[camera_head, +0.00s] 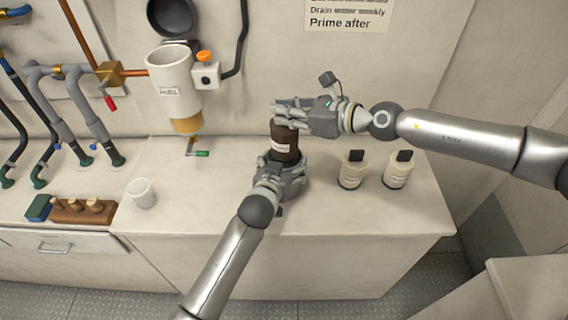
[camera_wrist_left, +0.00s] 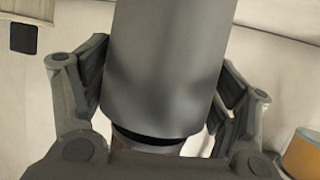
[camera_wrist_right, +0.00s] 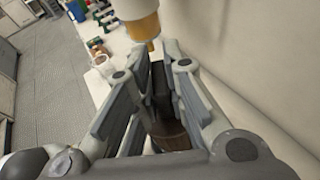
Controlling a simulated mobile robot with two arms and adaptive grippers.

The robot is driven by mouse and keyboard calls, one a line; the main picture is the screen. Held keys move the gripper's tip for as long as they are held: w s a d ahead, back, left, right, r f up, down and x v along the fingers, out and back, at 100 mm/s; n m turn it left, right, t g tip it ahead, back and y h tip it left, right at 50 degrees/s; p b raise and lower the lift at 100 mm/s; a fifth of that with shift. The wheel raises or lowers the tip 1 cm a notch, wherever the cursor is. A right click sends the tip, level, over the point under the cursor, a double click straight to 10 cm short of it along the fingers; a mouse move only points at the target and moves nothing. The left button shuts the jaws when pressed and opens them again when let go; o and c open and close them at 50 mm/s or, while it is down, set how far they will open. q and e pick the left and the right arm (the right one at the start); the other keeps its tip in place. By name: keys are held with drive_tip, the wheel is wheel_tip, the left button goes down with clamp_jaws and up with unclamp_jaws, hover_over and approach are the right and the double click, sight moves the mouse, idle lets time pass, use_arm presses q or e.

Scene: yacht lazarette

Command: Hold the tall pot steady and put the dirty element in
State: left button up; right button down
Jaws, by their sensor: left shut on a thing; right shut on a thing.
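The tall pot (camera_wrist_left: 170,60) is a grey cylinder between my left fingers. In the head view it is mostly hidden by my left gripper (camera_head: 283,172), which is shut on it above the counter. The dirty element (camera_head: 286,136) is dark brown and stands directly above the pot, in line with it. The element's brown side shows below my fingers in the right wrist view (camera_wrist_right: 172,138). How deep it sits in the pot is hidden.
A white cup (camera_head: 141,192) and a wooden block with pegs (camera_head: 83,210) are at left. A white filter housing with amber bowl (camera_head: 173,85) hangs on the wall, above a green-handled valve (camera_head: 201,153).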

sight(287, 130)
drive_tip(key=shift+f, duration=2.6)
drive_tip(key=c, duration=1.4)
unclamp_jaws()
drive_tip(key=shift+f, duration=0.1)
drive_tip(key=shift+s+d, duration=0.1)
drive_tip(key=shift+d, duration=0.05)
drive_tip(key=v, duration=1.1)
drive_tip(key=shift+s+d+r, duration=0.15)
drive_tip(key=shift+d+r, duration=0.1)
drive_tip(key=shift+d, duration=0.05)
